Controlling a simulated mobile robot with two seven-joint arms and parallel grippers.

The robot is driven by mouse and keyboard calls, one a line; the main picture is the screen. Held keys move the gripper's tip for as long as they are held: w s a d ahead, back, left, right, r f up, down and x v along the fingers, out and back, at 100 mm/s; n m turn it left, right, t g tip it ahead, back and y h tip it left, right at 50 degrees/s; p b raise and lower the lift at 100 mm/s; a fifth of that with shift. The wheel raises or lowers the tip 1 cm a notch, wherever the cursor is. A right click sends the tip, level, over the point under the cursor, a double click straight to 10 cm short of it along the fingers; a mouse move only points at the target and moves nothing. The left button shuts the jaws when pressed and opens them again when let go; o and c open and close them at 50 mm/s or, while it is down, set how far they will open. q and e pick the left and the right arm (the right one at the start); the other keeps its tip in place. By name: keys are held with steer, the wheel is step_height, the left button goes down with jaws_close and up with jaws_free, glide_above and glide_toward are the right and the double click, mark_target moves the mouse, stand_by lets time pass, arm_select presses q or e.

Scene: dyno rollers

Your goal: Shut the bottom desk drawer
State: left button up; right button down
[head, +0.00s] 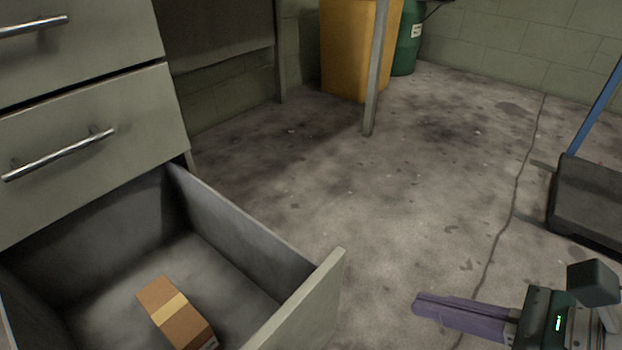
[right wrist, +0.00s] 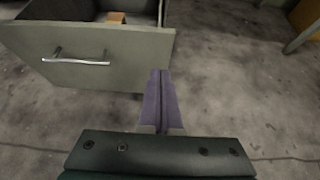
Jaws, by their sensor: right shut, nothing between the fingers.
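The bottom desk drawer (head: 245,215) is pulled far out at the lower left of the head view. A small brown cardboard box (head: 182,318) with a tan tape strip lies inside it. In the right wrist view the drawer's front panel (right wrist: 140,52) and its silver handle (right wrist: 76,60) show at the upper left. My right gripper (head: 416,305) is shut and empty, to the right of the drawer front and apart from it in the head view. In the right wrist view its purple fingers (right wrist: 160,74) overlap the panel's right end; I cannot tell whether they touch. My left gripper is not in view.
Two upper drawers with silver handles (head: 60,153) are closed. A yellow bin (head: 348,50), a green barrel (head: 405,45) and a metal leg (head: 374,75) stand at the back. A dark platform with a blue post (head: 592,200) is at the right. The concrete floor between is clear.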

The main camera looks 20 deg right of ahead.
mark_target(335, 270)
arm_select(q)
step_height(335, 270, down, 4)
steer(key=b, duration=0.3)
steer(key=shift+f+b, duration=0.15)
steer(key=shift+b, duration=0.15)
arm_select(e)
steer(key=x, duration=0.6)
steer(key=r+x, duration=0.1)
steer(key=x, duration=0.3)
steer(key=shift+w+a+r, duration=0.1)
steer(key=shift+w+a, duration=0.05)
steer(key=shift+a, duration=0.1)
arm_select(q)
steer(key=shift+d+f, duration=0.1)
arm_select(e)
steer(key=shift+w+a, duration=0.4)
steer(key=shift+w, duration=0.2)
